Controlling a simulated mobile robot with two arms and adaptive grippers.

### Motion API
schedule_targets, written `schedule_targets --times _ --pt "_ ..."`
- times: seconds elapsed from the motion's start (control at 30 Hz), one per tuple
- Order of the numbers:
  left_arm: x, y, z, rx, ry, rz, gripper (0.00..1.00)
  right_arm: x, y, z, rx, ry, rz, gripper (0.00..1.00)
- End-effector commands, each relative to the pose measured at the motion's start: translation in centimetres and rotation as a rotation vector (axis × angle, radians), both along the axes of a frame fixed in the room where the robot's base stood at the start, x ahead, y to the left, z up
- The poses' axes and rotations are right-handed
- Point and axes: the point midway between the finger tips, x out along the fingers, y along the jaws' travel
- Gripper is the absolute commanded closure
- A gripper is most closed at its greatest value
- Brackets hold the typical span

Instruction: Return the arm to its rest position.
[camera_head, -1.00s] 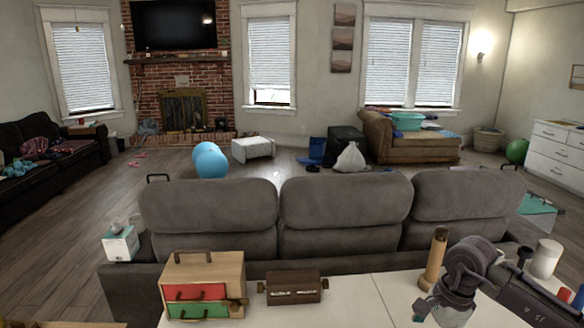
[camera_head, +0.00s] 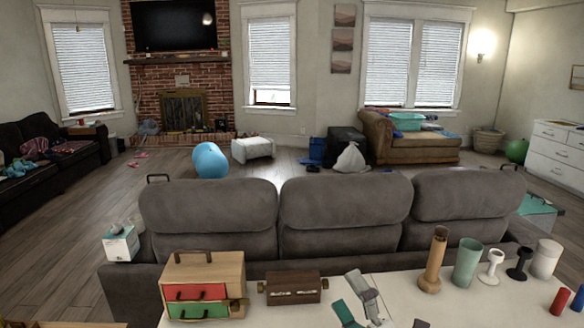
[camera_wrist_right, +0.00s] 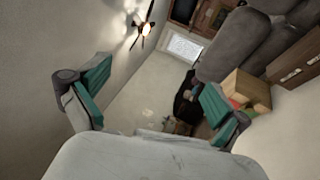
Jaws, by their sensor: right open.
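My right gripper (camera_head: 355,302) shows at the bottom edge of the head view, low in front of the white table (camera_head: 405,298). Its teal-padded fingers are spread apart. In the right wrist view (camera_wrist_right: 153,96) the fingers are wide apart with nothing between them. Most of the right arm is out of the head view. My left gripper is not in view.
A wooden box with red and green drawers (camera_head: 203,272) and a dark brown box (camera_head: 293,288) stand on the table. A tan cylinder (camera_head: 434,262), a green cup (camera_head: 467,264) and several small items stand at right. A grey sofa (camera_head: 340,215) is behind.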

Motion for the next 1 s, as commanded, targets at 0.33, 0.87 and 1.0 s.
schedule_targets --times 0.33,0.87,1.0 --pt "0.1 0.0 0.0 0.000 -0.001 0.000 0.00 -8.8 -11.5 -18.8 0.820 1.003 -0.592 0.00" --pt "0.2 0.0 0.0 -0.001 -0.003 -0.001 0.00 -26.3 -11.1 -27.6 1.130 1.680 -1.022 0.00" --pt "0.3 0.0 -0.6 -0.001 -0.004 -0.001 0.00 -25.2 -11.0 -32.0 1.118 1.689 -1.032 0.00"
